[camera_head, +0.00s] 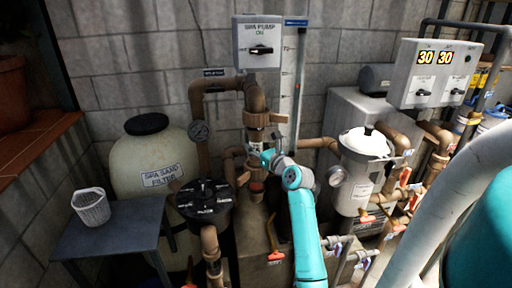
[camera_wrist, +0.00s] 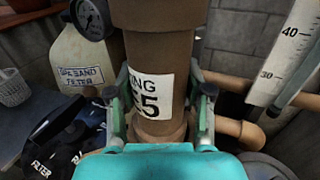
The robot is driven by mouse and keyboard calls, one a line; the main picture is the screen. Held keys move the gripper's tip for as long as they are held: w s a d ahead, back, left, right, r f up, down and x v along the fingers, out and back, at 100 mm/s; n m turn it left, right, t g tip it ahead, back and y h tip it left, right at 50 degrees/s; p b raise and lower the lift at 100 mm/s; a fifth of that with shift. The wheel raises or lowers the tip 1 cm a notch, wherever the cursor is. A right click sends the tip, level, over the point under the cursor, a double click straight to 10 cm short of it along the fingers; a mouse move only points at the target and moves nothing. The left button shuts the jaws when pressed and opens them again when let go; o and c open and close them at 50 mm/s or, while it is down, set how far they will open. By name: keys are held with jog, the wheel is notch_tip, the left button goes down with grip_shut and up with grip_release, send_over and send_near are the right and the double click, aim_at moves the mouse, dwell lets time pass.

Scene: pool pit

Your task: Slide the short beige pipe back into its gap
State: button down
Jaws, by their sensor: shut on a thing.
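The short beige pipe (camera_wrist: 155,62) stands upright in the middle of the wrist view. It carries a white label with black letters, partly cut off at its left edge. My gripper (camera_wrist: 161,112) has a finger on each side of the pipe, shut on its lower part. A wider brown collar (camera_wrist: 158,14) is above the pipe, and a ring shows at its lower end. In the head view the pipe (camera_head: 256,138) is below a wide collar (camera_head: 256,118), in line with the brown upright pipe (camera_head: 254,96). My gripper covers its lower part, so I cannot tell how it meets the pipework below.
A grey SPA PUMP switch box (camera_head: 258,48) hangs above. A white scale strip (camera_head: 291,82) stands close at right. A black-lidded filter (camera_head: 205,200) and a sand filter tank (camera_head: 150,160) are at left. A white-lidded canister (camera_head: 360,165) stands at right.

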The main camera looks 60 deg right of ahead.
jog(key=shift+s+d+f, duration=0.15)
jog(key=shift+d+f, duration=0.2)
jog(key=shift+d, duration=0.05)
jog(key=shift+d+f, duration=0.1)
jog(key=shift+d, duration=0.1)
dwell(0.6)
jog(key=shift+c, duration=1.9)
grip_release()
jog(key=shift+d+f, duration=0.1)
jog(key=shift+d, duration=0.1)
jog(key=shift+w+a, duration=0.1)
jog(key=shift+w, duration=0.15)
jog(key=shift+o, duration=0.3)
jog(key=shift+a, duration=0.25)
jog(key=s+a, duration=0.7)
jog(key=a, duration=0.2)
jog(key=shift+s, duration=0.3)
